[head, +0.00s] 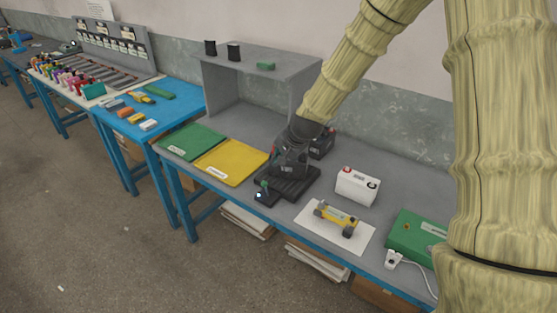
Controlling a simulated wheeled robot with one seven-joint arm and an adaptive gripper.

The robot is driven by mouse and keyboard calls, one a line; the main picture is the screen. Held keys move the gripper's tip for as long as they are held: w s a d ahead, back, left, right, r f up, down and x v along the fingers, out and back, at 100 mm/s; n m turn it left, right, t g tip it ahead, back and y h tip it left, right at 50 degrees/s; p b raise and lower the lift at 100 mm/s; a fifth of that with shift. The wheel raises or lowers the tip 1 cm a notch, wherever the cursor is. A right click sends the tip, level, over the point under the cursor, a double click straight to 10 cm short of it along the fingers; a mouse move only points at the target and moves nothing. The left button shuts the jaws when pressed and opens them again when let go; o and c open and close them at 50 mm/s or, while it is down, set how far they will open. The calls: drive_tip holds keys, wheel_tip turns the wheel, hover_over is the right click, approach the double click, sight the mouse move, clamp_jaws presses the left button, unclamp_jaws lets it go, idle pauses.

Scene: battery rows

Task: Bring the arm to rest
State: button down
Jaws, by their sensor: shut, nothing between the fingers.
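My arm reaches in from the upper right of the head view, its links looking like pale bamboo. My gripper (282,172) is dark and points down over the grey bench (345,155). It is shut and empty. Its fingers are low over a black ribbed tray (300,187), and I cannot tell whether they touch it. My gripper hides part of this tray.
A black block (322,142) stands behind my gripper. Green (193,141) and yellow (231,162) mats lie left. A grey shelf (262,62) stands behind.

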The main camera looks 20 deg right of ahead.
idle(0.4)
drive_tip(key=s+a+f+n+g+b, duration=0.1)
drive_tip(key=s+a+f+n, duration=0.3)
drive_tip(key=s+f, duration=1.2)
drive_tip(key=s+a+f+n+g+h+b, duration=0.1)
drive_tip(key=s+a+f+n+g, duration=0.2)
drive_tip(key=s+f, duration=1.3)
drive_tip(key=shift+s+a+f+n+g, duration=0.3)
drive_tip(key=shift+s+a+n+g, duration=0.15)
drive_tip(key=shift+n, duration=0.65)
drive_tip(key=c, duration=2.1)
unclamp_jaws()
drive_tip(key=s+f+n, duration=0.1)
drive_tip(key=s, duration=0.2)
drive_tip(key=s+a+f+n+g, duration=0.1)
drive_tip(key=s, duration=0.3)
drive_tip(key=s+a+f, duration=0.1)
drive_tip(key=s, duration=0.3)
drive_tip(key=shift+s+f+n+g+b, duration=0.2)
drive_tip(key=shift+f+n+g+b, duration=0.05)
drive_tip(key=shift+n+b, duration=0.15)
drive_tip(key=o, duration=0.7)
drive_tip(key=shift+s, duration=0.3)
drive_tip(key=shift+c, duration=0.2)
drive_tip(key=shift+w+a, duration=0.1)
